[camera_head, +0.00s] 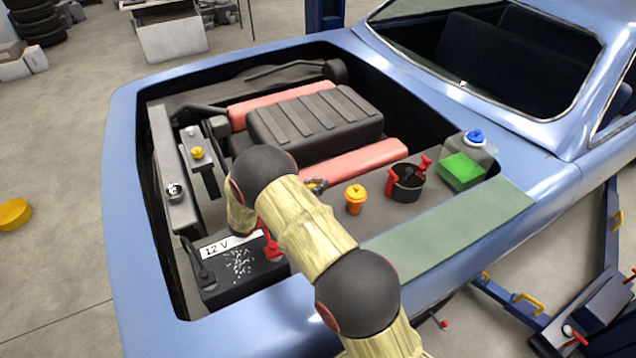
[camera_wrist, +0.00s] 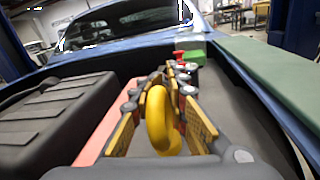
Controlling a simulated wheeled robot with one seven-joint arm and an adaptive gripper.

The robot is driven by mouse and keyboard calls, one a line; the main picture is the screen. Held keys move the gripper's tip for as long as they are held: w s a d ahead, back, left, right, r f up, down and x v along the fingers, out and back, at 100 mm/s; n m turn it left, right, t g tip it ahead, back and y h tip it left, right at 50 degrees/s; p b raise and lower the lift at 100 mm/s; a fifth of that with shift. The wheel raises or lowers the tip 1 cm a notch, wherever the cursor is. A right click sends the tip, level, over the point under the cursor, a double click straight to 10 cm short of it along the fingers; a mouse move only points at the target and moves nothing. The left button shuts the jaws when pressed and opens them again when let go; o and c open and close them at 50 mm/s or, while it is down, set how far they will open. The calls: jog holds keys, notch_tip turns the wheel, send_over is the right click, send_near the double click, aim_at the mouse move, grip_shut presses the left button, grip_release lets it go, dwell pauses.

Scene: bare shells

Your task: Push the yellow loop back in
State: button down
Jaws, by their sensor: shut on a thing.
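The yellow loop (camera_wrist: 158,122) is a thick ring, large and upright in the middle of the wrist view. My gripper (camera_wrist: 163,112) has its yellow-padded fingers on either side of the loop and is shut on it. In the head view my gripper (camera_head: 318,186) shows only in part beyond my arm, near the red engine cover's front edge. A small bit of yellow shows there, too little to tell loop from finger. The loop's lower end and whatever it goes into are hidden in both views.
The black ribbed engine block (camera_head: 315,118) lies behind my gripper. To its right stand an orange cap (camera_head: 355,198), a black pot with red clips (camera_head: 406,183) and a green-filled reservoir (camera_head: 467,163). The 12 V battery (camera_head: 240,272) is at front left.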

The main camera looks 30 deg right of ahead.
jog(key=f, duration=0.1)
jog(key=f+b, duration=0.1)
jog(key=f, duration=0.3)
jog(key=shift+w+a+f+b, duration=0.1)
jog(key=shift+w+f+b, duration=0.05)
jog(key=shift+w+b, duration=0.15)
jog(key=c, duration=2.2)
grip_release()
jog(key=o, duration=0.4)
jog(key=shift+s+f, duration=0.1)
jog(key=shift+o, duration=0.2)
jog(key=s+a, duration=0.1)
jog(key=a, duration=1.1)
jog(key=shift+s, duration=0.25)
jog(key=shift+c, duration=0.2)
